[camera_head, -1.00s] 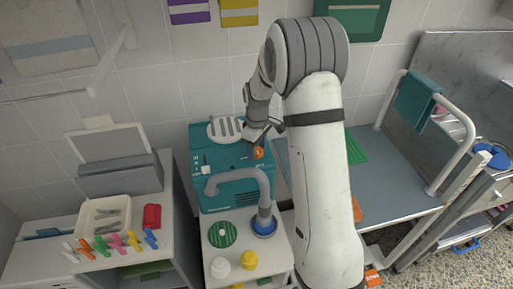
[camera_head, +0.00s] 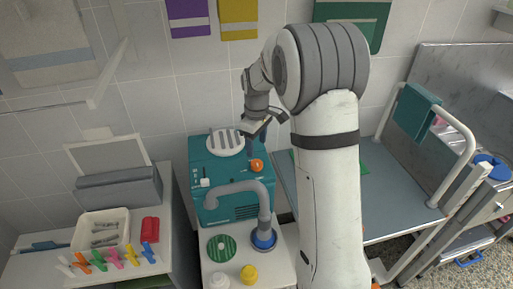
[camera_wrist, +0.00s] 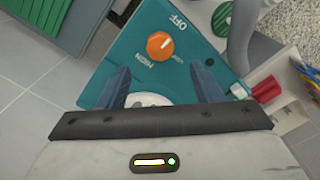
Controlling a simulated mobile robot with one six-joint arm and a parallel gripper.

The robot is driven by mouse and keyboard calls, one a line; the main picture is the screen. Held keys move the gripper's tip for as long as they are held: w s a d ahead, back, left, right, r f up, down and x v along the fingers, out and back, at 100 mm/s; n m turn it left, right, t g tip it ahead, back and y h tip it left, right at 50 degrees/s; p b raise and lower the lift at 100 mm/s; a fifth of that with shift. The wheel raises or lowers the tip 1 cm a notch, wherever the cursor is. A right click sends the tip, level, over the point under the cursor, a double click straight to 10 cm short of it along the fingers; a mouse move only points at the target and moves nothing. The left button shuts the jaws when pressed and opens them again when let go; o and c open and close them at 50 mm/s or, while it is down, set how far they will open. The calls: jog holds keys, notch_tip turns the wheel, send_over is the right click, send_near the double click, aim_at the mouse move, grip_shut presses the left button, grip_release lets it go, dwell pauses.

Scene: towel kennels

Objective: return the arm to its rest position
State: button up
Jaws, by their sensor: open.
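My gripper (camera_wrist: 165,88) is open and empty in the wrist view, its two blue-grey fingers spread apart. It also shows in the head view (camera_head: 250,150), above the back of a teal machine (camera_head: 205,168). An orange knob (camera_wrist: 160,46) on the machine's top lies beyond the fingertips and apart from them, beside printed words including "OFF". The knob also shows in the head view (camera_head: 257,165). My white arm runs down the right of the head view and hides part of the bench behind it.
A grey hose (camera_head: 240,187) arches over the machine's front. A tray (camera_head: 122,232) of tools, colored clips and a red item (camera_head: 150,229) are at left. A grey bench with a white rail (camera_head: 460,150) and a hanging teal towel (camera_head: 415,110) stand at right. Towels hang on the wall.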

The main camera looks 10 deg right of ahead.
dwell(0.3)
jog(key=s+r+m+t, duration=0.1)
jog(key=s+r+m, duration=0.3)
jog(key=s+r, duration=0.6)
jog(key=s+f+m+t, duration=0.1)
jog(key=s+m, duration=0.4)
jog(key=s, duration=1.3)
jog(key=shift+s+f+t, duration=0.2)
jog(key=shift+s+t, duration=0.1)
jog(key=shift+t, duration=0.1)
jog(key=shift+a, duration=0.1)
